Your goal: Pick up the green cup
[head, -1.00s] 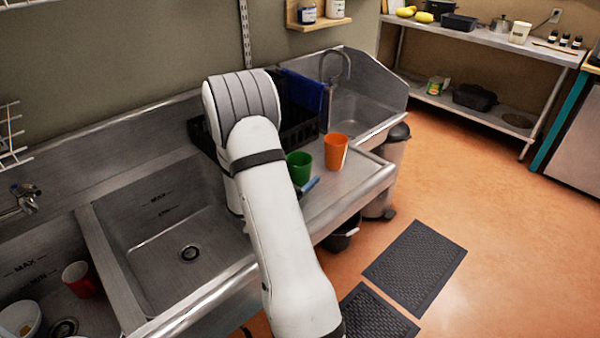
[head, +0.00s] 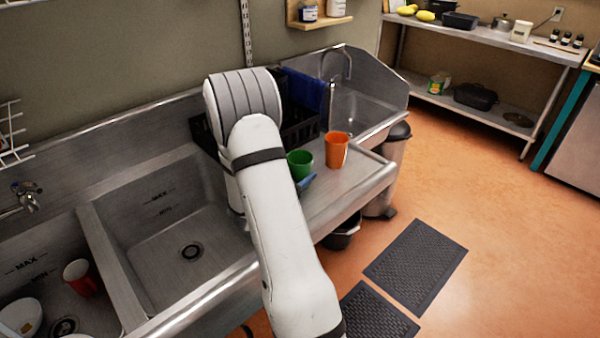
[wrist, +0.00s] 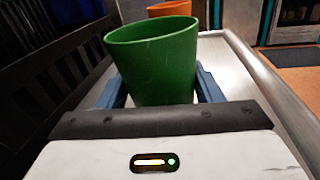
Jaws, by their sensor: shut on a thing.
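The green cup (wrist: 155,62) stands upright between the two blue fingers of my gripper (wrist: 160,92) in the wrist view. My gripper is shut on it, one finger on each side. In the head view the green cup (head: 300,165) is on the steel drainboard, partly hidden behind my arm, with a blue finger (head: 306,183) in front of it. Whether the cup's base touches the drainboard is hidden.
An orange cup (head: 337,150) stands just beyond the green cup. A black dish rack (head: 300,130) with a blue cloth (head: 303,92) is behind. The sink basin (head: 165,235) lies left. The drainboard's front edge (head: 350,215) is close by.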

